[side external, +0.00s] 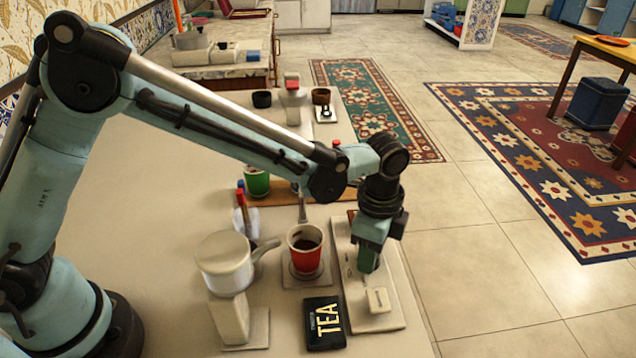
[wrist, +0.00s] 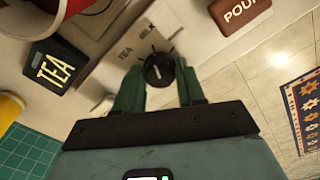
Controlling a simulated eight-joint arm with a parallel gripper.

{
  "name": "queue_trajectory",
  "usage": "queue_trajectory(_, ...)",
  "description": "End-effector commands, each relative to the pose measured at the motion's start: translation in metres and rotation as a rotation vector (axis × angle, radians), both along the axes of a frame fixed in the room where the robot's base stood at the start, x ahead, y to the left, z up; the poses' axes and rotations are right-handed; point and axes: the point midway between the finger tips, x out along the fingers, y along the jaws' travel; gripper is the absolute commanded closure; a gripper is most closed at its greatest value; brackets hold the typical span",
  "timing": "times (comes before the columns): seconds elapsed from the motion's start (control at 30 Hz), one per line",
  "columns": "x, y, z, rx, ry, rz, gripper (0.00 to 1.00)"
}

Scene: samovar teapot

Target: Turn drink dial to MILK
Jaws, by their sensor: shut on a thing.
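The drink dial (wrist: 158,70) is a round black knob with a pale mark, on a light panel (wrist: 108,72). A TEA label (wrist: 125,53) and a second, blurred label (wrist: 147,29) are printed beside it. In the wrist view the fingers of my gripper (wrist: 158,84) stand on either side of the dial and are shut on it. In the side view my gripper (side external: 369,266) points down at the panel (side external: 388,322) and hides the dial. I cannot tell exactly which label the mark points to.
A brown POUR block (wrist: 240,14) lies beyond the dial. Left of the panel stand a red cup (side external: 304,262) of dark liquid, a black TEA box (side external: 324,322) and a white pot (side external: 225,265) on a stand. A green cup (side external: 257,182) is behind.

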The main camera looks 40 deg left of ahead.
Motion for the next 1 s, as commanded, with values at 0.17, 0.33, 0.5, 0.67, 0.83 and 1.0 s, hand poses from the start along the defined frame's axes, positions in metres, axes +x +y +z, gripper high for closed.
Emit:
queue_trajectory(0.17, 0.0001, -0.0004, 0.0004, -0.001, 0.0, -0.012, 0.92)
queue_trajectory(0.33, 0.0001, -0.0004, 0.0004, -0.001, 0.0, -0.013, 0.92)
queue_trajectory(0.5, 0.0001, -0.0005, 0.0004, -0.001, 0.0, -0.012, 0.55)
queue_trajectory(0.67, 0.0001, -0.0003, 0.0003, -0.001, 0.0, -0.012, 0.36)
queue_trajectory(0.83, 0.0, -0.0002, 0.0001, -0.001, 0.0, -0.011, 0.36)
queue_trajectory(1.0, 0.0001, -0.0002, 0.0052, 0.0, 0.0, -0.011, 0.36)
